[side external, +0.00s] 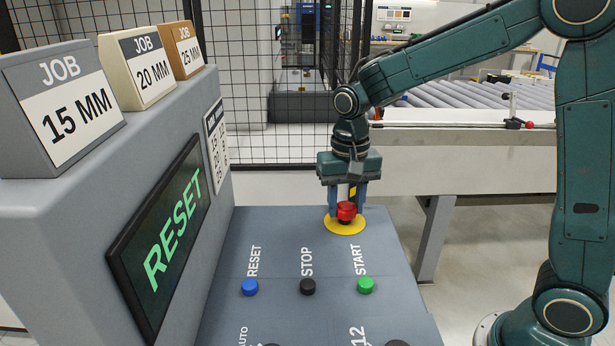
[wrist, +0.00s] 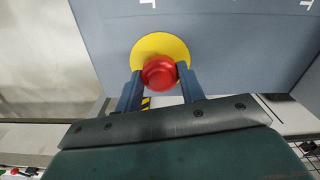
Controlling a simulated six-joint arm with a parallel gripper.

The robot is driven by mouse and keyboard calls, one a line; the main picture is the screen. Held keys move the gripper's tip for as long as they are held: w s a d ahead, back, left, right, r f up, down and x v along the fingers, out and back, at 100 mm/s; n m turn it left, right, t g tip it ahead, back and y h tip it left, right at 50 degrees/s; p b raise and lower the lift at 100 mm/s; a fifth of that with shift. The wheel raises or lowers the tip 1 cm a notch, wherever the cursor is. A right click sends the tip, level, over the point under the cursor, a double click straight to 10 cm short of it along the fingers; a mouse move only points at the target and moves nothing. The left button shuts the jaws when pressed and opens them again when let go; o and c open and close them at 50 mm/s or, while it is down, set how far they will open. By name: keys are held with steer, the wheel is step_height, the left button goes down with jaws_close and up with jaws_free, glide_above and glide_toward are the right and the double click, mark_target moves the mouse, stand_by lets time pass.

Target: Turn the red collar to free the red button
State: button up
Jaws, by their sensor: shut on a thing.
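The red button (side external: 347,210) with its red collar stands on a round yellow plate (side external: 345,227) at the far end of the sloped grey panel. My gripper (side external: 347,206) points down at it, with its two blue fingers shut on the red collar, one on each side. In the wrist view the red button (wrist: 159,72) sits between the fingertips (wrist: 160,78), with the yellow plate (wrist: 150,47) behind it. Where the collar ends and the button begins cannot be told apart. The screen (side external: 165,240) on the cabinet reads RESET in green.
A blue RESET button (side external: 250,287), a black STOP button (side external: 308,287) and a green START button (side external: 365,285) are nearer on the panel. JOB blocks (side external: 62,105) stand on the cabinet at left. A wire fence (side external: 265,90) and a roller conveyor (side external: 470,98) are behind.

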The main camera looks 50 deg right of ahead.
steer(key=o, duration=1)
steer(key=shift+r, duration=0.15)
step_height(320, 180, up, 14)
steer(key=shift+f, duration=0.2)
stand_by(0.4)
